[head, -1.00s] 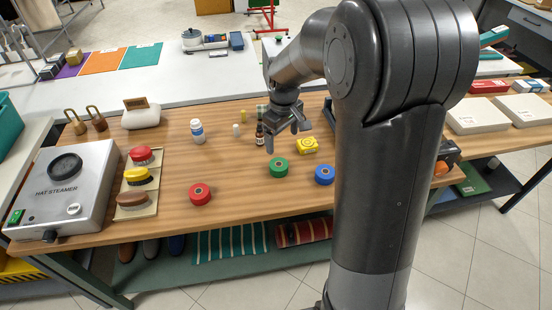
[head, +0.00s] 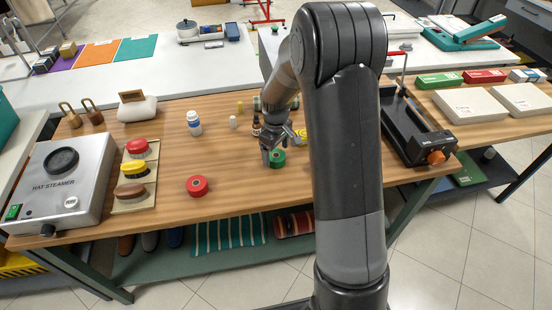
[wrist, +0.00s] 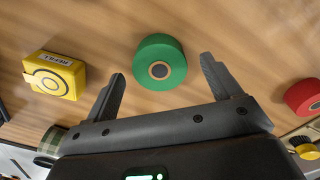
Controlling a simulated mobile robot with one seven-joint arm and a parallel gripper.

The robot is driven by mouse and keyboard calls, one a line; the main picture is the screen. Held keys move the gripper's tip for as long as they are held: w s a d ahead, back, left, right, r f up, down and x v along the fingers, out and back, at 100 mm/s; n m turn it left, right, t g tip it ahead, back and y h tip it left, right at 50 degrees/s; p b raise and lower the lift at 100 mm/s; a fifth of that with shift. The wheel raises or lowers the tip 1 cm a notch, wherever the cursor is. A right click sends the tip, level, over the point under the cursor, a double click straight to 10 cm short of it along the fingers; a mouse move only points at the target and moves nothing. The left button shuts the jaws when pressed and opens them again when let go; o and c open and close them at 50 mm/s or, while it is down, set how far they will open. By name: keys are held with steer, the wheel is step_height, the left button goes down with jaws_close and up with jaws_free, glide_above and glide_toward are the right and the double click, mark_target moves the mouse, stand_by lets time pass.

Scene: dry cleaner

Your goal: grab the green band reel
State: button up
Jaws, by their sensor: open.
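The green band reel (head: 278,158) lies flat on the wooden table, partly behind my gripper in the head view. My gripper (head: 279,150) is open and empty, pointing down close to the reel. In the wrist view my gripper (wrist: 162,80) has a finger on either side of the reel's near part, with a gap to each finger. The reel extends out beyond the fingertips. I cannot tell the height of the fingertips above the table.
A red reel (head: 197,186) lies to the left; it also shows in the wrist view (wrist: 304,96). A yellow box (wrist: 56,75) sits on the other side. The hat steamer (head: 66,180) is at far left.

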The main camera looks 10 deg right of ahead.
steer(key=shift+f, duration=1.3)
steer(key=shift+c, duration=0.5)
steer(key=c, duration=1)
steer(key=shift+r, duration=0.15)
